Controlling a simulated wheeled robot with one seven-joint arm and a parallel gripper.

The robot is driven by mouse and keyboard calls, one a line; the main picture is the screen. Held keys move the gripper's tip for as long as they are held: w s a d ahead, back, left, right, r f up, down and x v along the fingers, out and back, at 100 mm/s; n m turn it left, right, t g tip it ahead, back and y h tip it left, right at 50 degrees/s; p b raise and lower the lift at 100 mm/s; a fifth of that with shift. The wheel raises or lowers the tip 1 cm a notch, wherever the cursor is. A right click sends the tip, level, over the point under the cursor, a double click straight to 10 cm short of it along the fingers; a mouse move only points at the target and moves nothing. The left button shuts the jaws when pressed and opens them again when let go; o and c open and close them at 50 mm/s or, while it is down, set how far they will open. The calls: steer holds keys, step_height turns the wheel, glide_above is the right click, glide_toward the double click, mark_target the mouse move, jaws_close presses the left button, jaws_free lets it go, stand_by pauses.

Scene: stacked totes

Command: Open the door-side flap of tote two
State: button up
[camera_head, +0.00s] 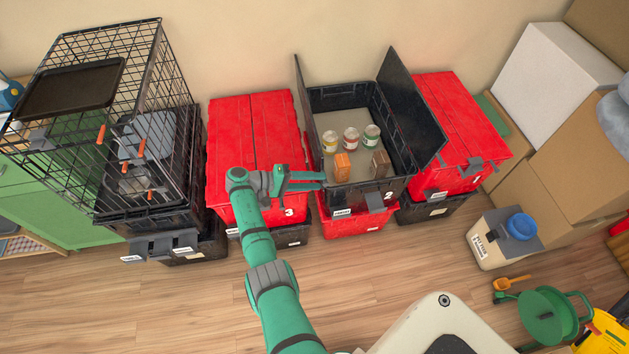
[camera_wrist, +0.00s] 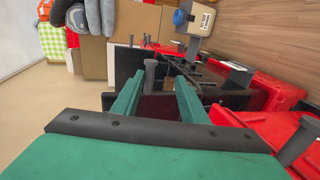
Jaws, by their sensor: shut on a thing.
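Tote two (camera_head: 345,197) is a black tote marked "2" on top of a red tote. Its right flap (camera_head: 413,108) stands raised and leans outward. Its left flap (camera_head: 304,105) stands up nearly edge-on. Inside are several cans (camera_head: 351,138), an orange box (camera_head: 342,166) and a brown box (camera_head: 380,163). My gripper (camera_head: 322,181) is at the front left corner of tote two, shut on the left flap; the exact contact is hard to see. In the wrist view my gripper (camera_wrist: 159,80) has a grey post (camera_wrist: 150,74) between its fingertips.
The red-lidded tote three (camera_head: 255,140) stands left and another red-lidded tote (camera_head: 455,125) right. A wire crate (camera_head: 150,130) is at the far left. A jug with a blue cap (camera_head: 505,238) and cardboard boxes (camera_head: 575,130) are at the right.

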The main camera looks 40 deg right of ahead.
steer(key=v, duration=1)
steer(key=shift+a, duration=0.25)
steer(key=shift+w, duration=0.2)
